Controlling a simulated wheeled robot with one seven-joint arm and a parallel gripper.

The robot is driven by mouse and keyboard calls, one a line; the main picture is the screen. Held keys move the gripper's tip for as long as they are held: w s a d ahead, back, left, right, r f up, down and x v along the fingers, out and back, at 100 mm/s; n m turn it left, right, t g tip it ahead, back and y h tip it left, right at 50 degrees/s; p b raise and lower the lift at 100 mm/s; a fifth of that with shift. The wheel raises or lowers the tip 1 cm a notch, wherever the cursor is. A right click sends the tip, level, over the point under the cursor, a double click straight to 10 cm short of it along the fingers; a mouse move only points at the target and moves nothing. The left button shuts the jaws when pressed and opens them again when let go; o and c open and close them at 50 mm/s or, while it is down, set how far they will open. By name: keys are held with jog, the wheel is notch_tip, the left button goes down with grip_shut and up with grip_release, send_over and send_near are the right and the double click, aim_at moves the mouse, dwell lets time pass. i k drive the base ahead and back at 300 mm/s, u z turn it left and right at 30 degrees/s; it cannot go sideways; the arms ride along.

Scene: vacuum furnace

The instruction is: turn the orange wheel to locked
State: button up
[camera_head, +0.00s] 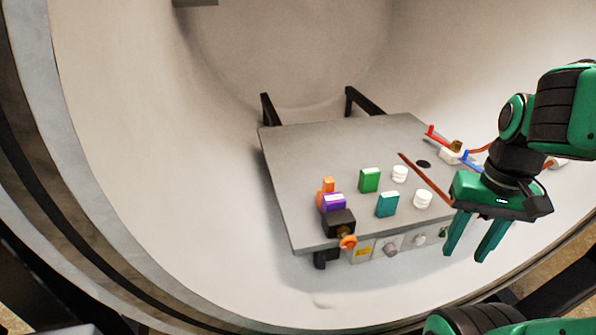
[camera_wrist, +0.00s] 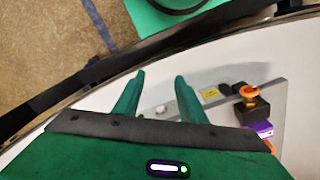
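The orange wheel (camera_head: 348,242) is small and sits on the front of a black block (camera_head: 338,222) at the table's front left corner. In the wrist view the orange wheel (camera_wrist: 249,91) is at the right, on the black block (camera_wrist: 252,110). My gripper (camera_head: 468,252) is at the right in the head view, in front of the table's front right part, fingers pointing down and apart. In the wrist view the gripper fingers (camera_wrist: 160,78) are open with nothing between them, well apart from the wheel. The wheel's lock state cannot be read.
The grey table (camera_head: 300,160) stands inside the curved furnace chamber. A purple block (camera_head: 333,203) and an orange block (camera_head: 326,187) are just behind the black block. Green (camera_head: 369,180) and teal (camera_head: 387,204) blocks and white cylinders (camera_head: 422,199) stand farther right. Knobs (camera_head: 391,249) line the front panel.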

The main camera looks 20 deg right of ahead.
aim_at(349, 243)
jog(key=k, duration=1.45)
jog(key=z, duration=0.05)
